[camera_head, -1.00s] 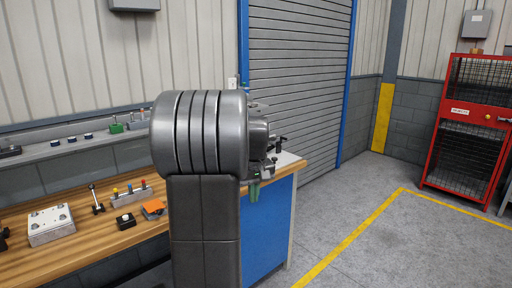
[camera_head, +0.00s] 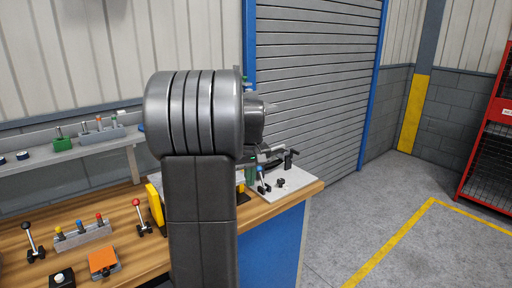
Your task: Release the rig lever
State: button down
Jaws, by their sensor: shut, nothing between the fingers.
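A light grey plate (camera_head: 297,184) with a rig on it lies at the right end of the wooden bench. Two more levers stand on the bench: a red-knobbed one (camera_head: 137,206) left of my arm and a black-knobbed one (camera_head: 29,230) at the far left. I cannot tell which of these is the rig lever. My arm stands large in the middle of the view and hides part of the bench and the rig's left side.
A grey block with coloured pegs (camera_head: 84,236), an orange pad (camera_head: 103,260) and a black button box (camera_head: 62,279) sit on the wooden bench (camera_head: 140,256). A grey shelf (camera_head: 75,156) runs behind. The floor at the right (camera_head: 375,220) is clear up to a red cage (camera_head: 490,150).

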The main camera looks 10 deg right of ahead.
aim_at(259, 169)
jog(key=i+l+u, duration=0.1)
jog(key=i+l, duration=0.6)
jog(key=i+j, duration=0.05)
jog(key=i, duration=0.05)
